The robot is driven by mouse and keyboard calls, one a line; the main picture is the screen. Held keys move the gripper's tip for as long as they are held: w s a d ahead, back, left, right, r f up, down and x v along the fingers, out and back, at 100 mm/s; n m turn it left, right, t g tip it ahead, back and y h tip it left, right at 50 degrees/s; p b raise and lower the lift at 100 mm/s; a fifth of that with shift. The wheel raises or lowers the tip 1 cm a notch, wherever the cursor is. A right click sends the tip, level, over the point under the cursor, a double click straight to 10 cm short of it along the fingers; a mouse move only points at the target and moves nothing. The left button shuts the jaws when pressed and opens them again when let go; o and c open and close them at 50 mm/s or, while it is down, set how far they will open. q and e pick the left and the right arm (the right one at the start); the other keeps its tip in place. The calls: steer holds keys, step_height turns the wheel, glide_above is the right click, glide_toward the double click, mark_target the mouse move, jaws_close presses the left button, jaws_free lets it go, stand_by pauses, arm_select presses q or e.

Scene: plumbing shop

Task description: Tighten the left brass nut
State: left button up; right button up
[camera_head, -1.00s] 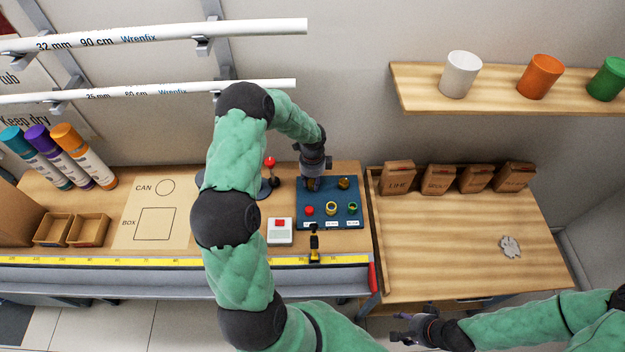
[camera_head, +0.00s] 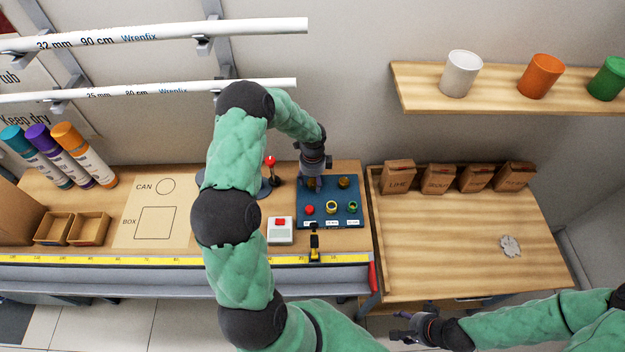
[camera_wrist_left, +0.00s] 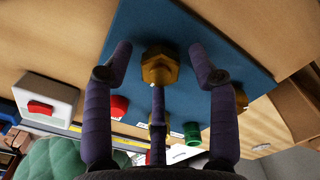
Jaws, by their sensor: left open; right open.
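The left brass nut (camera_wrist_left: 160,66) sits on the blue panel (camera_wrist_left: 190,22) and shows clearly in the left wrist view. My left gripper (camera_wrist_left: 160,48) is open, with purple fingers on either side of this nut and another finger in front of it. Gaps show between the side fingers and the nut. In the head view my left gripper (camera_head: 312,172) is over the back left of the panel, partly covering the left nut (camera_head: 312,184). The right brass nut (camera_head: 344,182) stands beside it. My right gripper (camera_head: 408,334) is open and empty at the bottom, off the tables.
A red button (camera_head: 309,210), a yellow ring (camera_head: 331,207) and a green ring (camera_head: 353,207) line the panel's front. A red-topped lever (camera_head: 271,165) stands left of the panel, and a white box with a red button (camera_head: 280,231) sits front left. The right table (camera_head: 440,240) is mostly clear.

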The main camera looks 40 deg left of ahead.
mark_target(313, 181)
arm_select(q)
step_height(313, 181, up, 8)
steer(key=shift+f, duration=0.25)
stand_by(0.6)
